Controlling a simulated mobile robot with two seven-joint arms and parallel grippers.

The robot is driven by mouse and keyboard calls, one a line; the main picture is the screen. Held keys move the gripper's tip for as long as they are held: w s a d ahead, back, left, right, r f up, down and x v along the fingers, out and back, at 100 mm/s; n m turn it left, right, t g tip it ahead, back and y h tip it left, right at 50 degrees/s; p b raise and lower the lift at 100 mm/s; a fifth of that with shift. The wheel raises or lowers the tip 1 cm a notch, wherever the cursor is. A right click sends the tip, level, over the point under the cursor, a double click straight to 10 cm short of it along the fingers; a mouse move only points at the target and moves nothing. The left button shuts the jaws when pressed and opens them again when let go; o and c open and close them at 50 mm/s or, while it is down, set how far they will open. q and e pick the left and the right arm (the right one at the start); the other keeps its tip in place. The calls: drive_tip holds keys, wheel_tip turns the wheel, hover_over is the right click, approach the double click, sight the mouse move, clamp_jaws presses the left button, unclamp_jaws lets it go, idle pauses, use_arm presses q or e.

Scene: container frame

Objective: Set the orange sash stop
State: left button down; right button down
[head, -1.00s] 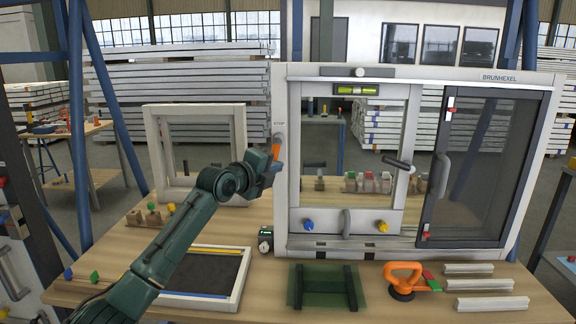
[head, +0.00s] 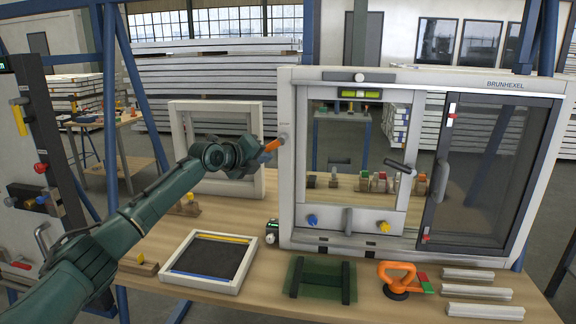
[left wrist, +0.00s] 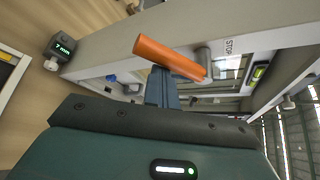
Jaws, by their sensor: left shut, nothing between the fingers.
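The orange sash stop (head: 272,146) is a lever on the left post of the white window frame (head: 287,205), below a small label. It slants from a grey pivot (head: 283,138) down to the left. In the left wrist view the orange stop (left wrist: 168,57) runs from its grey pivot (left wrist: 203,62) out to the left, next to the word STOP. My left gripper (head: 262,158) is at the lever's free side. Its fingers (left wrist: 161,88) are shut and empty, just below the lever; whether they touch it I cannot tell. My right gripper is not in view.
A dark-glazed sash (head: 485,170) fills the frame's right side. A small black gauge (head: 271,232) stands at the frame's lower left corner. A suction lifter (head: 398,278) and a green glass piece (head: 320,281) lie in front. A loose white frame (head: 215,148) stands behind my left arm.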

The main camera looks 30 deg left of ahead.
use_arm(q)
drive_tip(key=shift+a+r, duration=0.45)
drive_tip(key=shift+r, duration=0.2)
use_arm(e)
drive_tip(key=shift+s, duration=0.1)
use_arm(q)
drive_tip(key=shift+a+r, duration=0.1)
drive_tip(key=shift+r, duration=0.05)
wheel_tip(320, 180, down, 4)
drive_tip(key=d+b, duration=0.1)
drive_tip(key=d, duration=0.1)
drive_tip(key=d+r+b+v, duration=0.1)
drive_tip(key=v, duration=0.9)
drive_tip(key=shift+d+r, duration=0.2)
drive_tip(key=shift+d, duration=0.4)
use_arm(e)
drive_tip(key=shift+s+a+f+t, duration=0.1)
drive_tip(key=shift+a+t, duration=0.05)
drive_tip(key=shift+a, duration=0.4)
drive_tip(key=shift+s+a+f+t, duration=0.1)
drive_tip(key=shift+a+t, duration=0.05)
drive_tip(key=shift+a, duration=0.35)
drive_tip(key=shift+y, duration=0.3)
